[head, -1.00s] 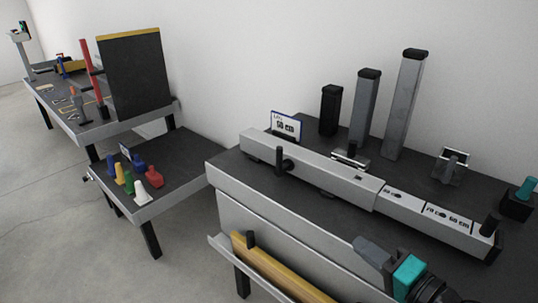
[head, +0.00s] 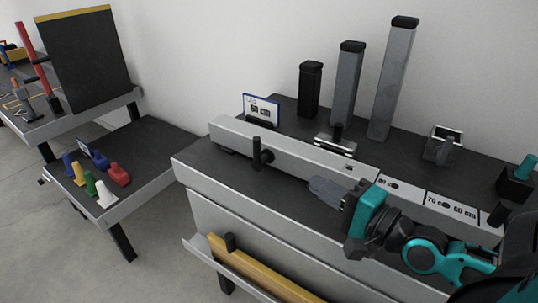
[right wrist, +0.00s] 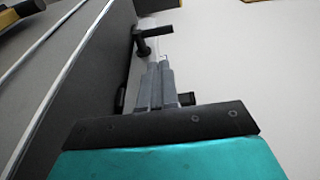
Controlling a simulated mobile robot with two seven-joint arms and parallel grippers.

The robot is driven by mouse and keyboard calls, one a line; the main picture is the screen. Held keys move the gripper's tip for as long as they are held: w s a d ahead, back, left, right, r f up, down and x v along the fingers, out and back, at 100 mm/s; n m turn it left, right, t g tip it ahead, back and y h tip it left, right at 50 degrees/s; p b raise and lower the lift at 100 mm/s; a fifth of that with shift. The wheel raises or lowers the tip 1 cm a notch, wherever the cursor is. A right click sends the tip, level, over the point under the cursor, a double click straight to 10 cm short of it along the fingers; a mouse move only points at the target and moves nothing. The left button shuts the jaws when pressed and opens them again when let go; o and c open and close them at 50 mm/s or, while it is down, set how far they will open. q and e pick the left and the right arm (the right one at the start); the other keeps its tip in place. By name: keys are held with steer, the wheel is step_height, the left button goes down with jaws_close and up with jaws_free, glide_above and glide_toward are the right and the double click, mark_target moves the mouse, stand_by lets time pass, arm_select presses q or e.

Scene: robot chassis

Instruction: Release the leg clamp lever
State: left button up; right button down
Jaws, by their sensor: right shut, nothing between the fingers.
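A long light-grey rail (head: 300,152) lies along the dark bench top, with an upright black lever (head: 258,152) near its left part. I take this for the leg clamp lever; it also shows just beyond the fingertips in the right wrist view (right wrist: 148,38). My right gripper (head: 313,186), teal and black with grey fingers, is shut and empty. It is over the front of the bench, right of the lever, pointing left toward it. A gap shows between fingertips and lever in the head view. My left gripper is not in view.
Three upright posts (head: 345,85) stand behind the rail, beside a small sign (head: 262,109). A yellow bar (head: 262,270) lies in the tray below the bench front. A lower table (head: 150,150) at left holds several coloured pieces. The dark top in front of the rail is partly clear.

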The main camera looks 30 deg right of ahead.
mark_target(260, 150)
steer(key=shift+w, duration=0.1)
steer(key=w+a, duration=0.1)
steer(key=w, duration=0.8)
steer(key=w+a, duration=0.1)
steer(key=w, duration=0.3)
steer(key=shift+w+a+p, duration=0.3)
steer(key=shift+a+p, duration=0.05)
